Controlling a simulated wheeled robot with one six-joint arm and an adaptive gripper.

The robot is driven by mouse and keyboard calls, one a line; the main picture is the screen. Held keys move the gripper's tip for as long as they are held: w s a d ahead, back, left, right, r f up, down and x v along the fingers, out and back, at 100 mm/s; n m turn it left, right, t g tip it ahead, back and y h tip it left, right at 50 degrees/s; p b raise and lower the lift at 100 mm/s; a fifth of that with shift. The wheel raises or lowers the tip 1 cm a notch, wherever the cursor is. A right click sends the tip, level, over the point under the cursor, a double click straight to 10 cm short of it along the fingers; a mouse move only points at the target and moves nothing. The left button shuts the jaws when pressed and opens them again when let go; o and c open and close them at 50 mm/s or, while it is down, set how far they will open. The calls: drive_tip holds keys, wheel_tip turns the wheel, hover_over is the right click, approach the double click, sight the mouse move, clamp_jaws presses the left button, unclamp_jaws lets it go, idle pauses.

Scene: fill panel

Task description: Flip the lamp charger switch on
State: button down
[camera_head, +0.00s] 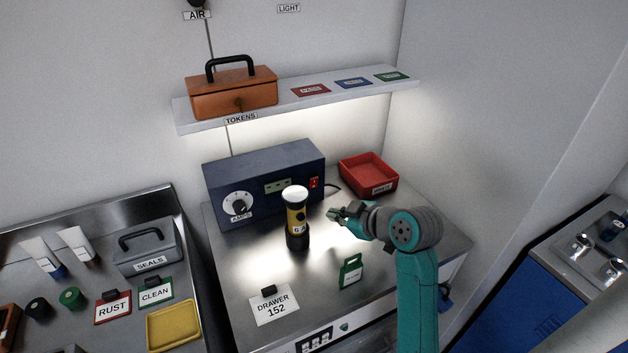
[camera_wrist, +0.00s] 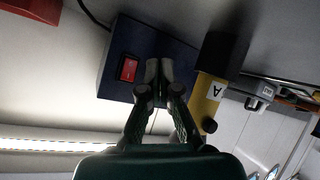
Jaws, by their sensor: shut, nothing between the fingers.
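The lamp charger (camera_head: 262,180) is a dark blue box with a dial marked AMPS (camera_head: 238,204), standing at the back of the steel bench. Its red rocker switch (camera_head: 314,183) is at the right end of the front face. In the wrist view the red switch (camera_wrist: 129,68) shows just left of my fingertips. My gripper (camera_head: 338,214) is shut and empty, in front of the charger and right of the yellow and black lamp (camera_head: 297,220). In the wrist view my gripper (camera_wrist: 158,72) appears in front of the charger face (camera_wrist: 112,82). I cannot tell whether it touches. The lamp (camera_wrist: 207,92) stands close beside it.
A red tray (camera_head: 349,178) sits right of the charger. A green tag (camera_head: 350,271) and a DRAWER 152 card (camera_head: 274,305) lie near the bench front. A shelf (camera_head: 300,103) with an orange toolbox (camera_head: 232,92) hangs above. A side bench on the left holds several items.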

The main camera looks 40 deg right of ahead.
approach(312, 186)
drive_tip(key=shift+a+f+x, duration=0.15)
drive_tip(key=shift+x, duration=1.15)
drive_tip(key=shift+a+f+x, duration=0.1)
drive_tip(key=shift+f+x, duration=0.05)
drive_tip(key=shift+x, duration=1.2)
drive_tip(key=shift+s, duration=0.1)
drive_tip(key=shift+w+d, duration=0.1)
drive_tip(key=shift+w, duration=0.2)
drive_tip(key=shift+w+d+r, duration=0.1)
drive_tip(key=shift+w+r, duration=0.05)
drive_tip(key=shift+w, duration=0.2)
drive_tip(key=shift+s, duration=0.1)
drive_tip(key=shift+s+a, duration=0.2)
drive_tip(key=shift+s, duration=0.5)
drive_tip(key=shift+f, duration=0.2)
drive_tip(key=shift+s+a+f, duration=0.15)
drive_tip(key=shift+s+a, duration=0.1)
drive_tip(key=shift+s, duration=0.55)
drive_tip(key=shift+s+a+f, duration=0.2)
drive_tip(key=shift+s+a, duration=0.05)
drive_tip(key=shift+s, duration=0.5)
drive_tip(key=shift+s+a+f, duration=0.15)
drive_tip(key=shift+s+a, duration=0.05)
drive_tip(key=shift+s, duration=0.6)
